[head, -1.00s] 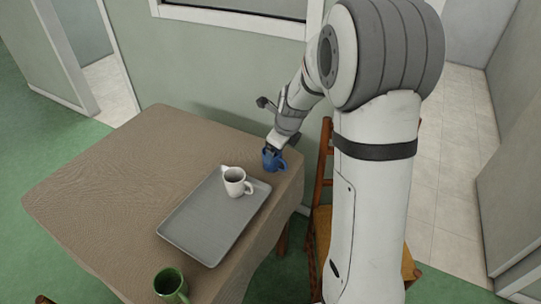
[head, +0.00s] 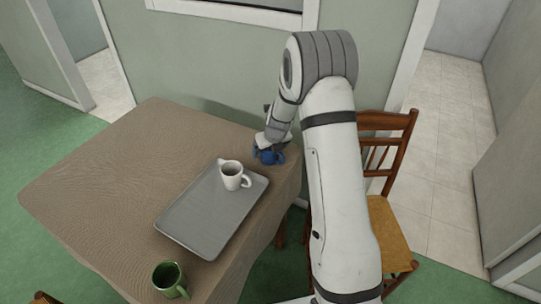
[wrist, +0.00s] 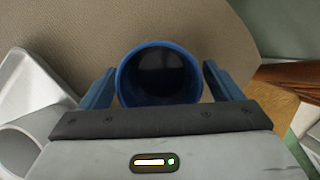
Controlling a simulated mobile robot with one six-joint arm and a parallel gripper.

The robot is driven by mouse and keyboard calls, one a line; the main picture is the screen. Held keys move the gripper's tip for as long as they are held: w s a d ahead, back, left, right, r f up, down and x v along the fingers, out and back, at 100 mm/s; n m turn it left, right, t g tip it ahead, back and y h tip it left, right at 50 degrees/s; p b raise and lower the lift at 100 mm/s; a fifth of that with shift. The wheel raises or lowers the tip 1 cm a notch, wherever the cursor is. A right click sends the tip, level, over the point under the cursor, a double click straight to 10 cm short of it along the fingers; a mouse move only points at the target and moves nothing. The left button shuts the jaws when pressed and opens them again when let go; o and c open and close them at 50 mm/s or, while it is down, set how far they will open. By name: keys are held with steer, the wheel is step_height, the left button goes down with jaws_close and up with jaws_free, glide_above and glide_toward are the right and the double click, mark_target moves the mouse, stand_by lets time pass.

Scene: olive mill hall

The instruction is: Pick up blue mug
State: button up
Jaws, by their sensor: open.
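The blue mug (head: 270,156) stands at the back right corner of the table, partly hidden by my gripper (head: 266,145). In the wrist view the blue mug (wrist: 160,75) is seen from above, its dark opening facing the camera. My gripper (wrist: 158,88) is open there, with one finger on each side of the mug. A narrow gap seems to show beside each finger; whether either touches the mug I cannot tell. The mug's handle is hard to make out.
A green mug (head: 168,279) stands at the table's (head: 100,190) front edge. A wooden chair (head: 390,215) stands right of the table. The table's left half is clear.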

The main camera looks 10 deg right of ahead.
steer(key=shift+w+f, duration=0.1)
steer(key=shift+f, duration=0.1)
steer(key=shift+c, duration=0.5)
steer(key=c, duration=1.1)
steer(key=shift+r, duration=0.1)
